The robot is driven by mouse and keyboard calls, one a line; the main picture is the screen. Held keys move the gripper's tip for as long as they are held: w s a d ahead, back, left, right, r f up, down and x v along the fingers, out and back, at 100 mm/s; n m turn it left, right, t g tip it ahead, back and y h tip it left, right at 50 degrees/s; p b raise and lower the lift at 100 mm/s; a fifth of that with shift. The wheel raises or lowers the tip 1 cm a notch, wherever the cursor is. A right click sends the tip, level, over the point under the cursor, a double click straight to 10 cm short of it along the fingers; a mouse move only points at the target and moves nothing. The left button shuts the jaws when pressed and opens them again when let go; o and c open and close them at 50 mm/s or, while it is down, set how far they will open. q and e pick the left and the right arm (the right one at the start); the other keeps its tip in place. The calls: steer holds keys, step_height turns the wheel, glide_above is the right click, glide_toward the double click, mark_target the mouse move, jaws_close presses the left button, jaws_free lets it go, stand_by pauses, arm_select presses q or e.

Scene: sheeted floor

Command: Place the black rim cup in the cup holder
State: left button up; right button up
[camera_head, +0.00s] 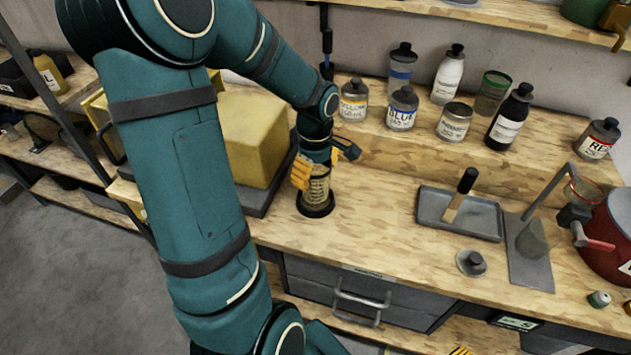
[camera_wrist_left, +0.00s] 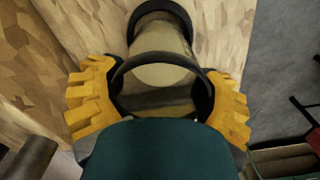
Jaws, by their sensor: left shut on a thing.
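My left gripper (camera_head: 314,174) has its yellow fingers shut on the black rim cup (camera_head: 318,188), low over the bench. In the left wrist view the gripper (camera_wrist_left: 158,98) has a finger pad on each side of the cup (camera_wrist_left: 160,76), whose black rim faces the camera. The cup looks see-through and roughly upright. A dark round ring (camera_head: 316,209), probably the cup holder, lies on the bench around or under the cup's lower end. It shows beyond the cup in the left wrist view (camera_wrist_left: 160,8). I cannot tell whether the cup is seated.
A yellow block (camera_head: 252,135) stands close left of the gripper. Bottles and cans, including a blue-labelled bottle (camera_head: 402,108), line the raised ledge behind. A grey tray (camera_head: 480,222) with a brush and a stand (camera_head: 530,275) are to the right. Bare bench lies between cup and tray.

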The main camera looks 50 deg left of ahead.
arm_select(q)
steer(key=shift+f, duration=1.45)
steer(key=shift+f+b, duration=0.15)
steer(key=shift+b, duration=0.25)
steer(key=o, duration=1.2)
steer(key=shift+r+p, duration=0.3)
steer(key=shift+r, duration=0.05)
step_height(320, 180, up, 12)
steer(key=shift+f+p, duration=0.15)
steer(key=shift+p, duration=0.8)
